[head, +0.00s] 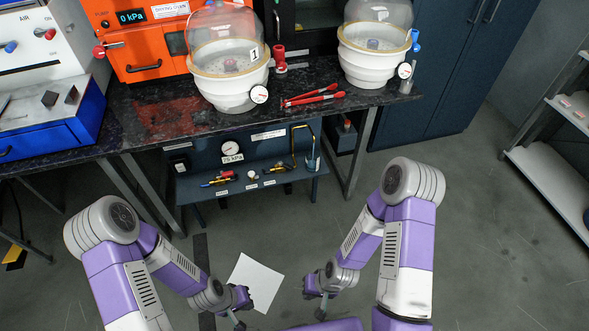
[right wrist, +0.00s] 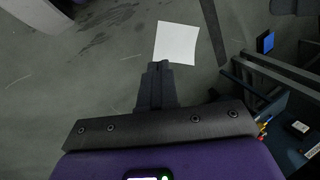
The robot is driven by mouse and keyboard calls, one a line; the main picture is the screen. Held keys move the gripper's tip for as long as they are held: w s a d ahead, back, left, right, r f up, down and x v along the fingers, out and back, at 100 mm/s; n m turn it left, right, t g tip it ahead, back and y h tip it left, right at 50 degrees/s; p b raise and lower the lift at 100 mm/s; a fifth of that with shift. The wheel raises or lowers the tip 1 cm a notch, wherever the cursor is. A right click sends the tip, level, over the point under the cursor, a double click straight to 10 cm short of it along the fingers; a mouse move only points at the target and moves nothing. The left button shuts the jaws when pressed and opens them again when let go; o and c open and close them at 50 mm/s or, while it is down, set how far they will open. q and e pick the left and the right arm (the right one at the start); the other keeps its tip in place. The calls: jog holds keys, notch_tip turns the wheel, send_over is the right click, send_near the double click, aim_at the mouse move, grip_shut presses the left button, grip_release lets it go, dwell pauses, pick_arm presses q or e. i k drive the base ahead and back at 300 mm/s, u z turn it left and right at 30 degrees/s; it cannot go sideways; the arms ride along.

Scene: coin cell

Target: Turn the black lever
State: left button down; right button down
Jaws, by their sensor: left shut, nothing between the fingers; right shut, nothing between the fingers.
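A low blue-grey shelf panel (head: 215,185) under the bench carries small brass fittings. One fitting has a red handle (head: 226,174). Another brass fitting (head: 277,169) on the right seems to have a small dark part, but it is too small to tell whether this is the black lever. My left gripper (head: 241,310) is shut and empty, low in the head view, well short of the shelf. My right gripper (head: 322,305) is also shut and empty, low and well apart from the shelf. Its closed fingers (right wrist: 158,68) show over the floor in the right wrist view.
A dark bench (head: 300,105) overhangs the shelf, with bench legs on both sides. On it stand an orange oven (head: 140,25), two white domed vessels (head: 225,95) (head: 372,65) and red tongs (head: 315,96). A white sheet (head: 262,278) lies on the floor.

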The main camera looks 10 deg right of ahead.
aim_at(288, 167)
jog(key=z, duration=0.05)
jog(key=i, duration=1)
jog(key=u, duration=0.35)
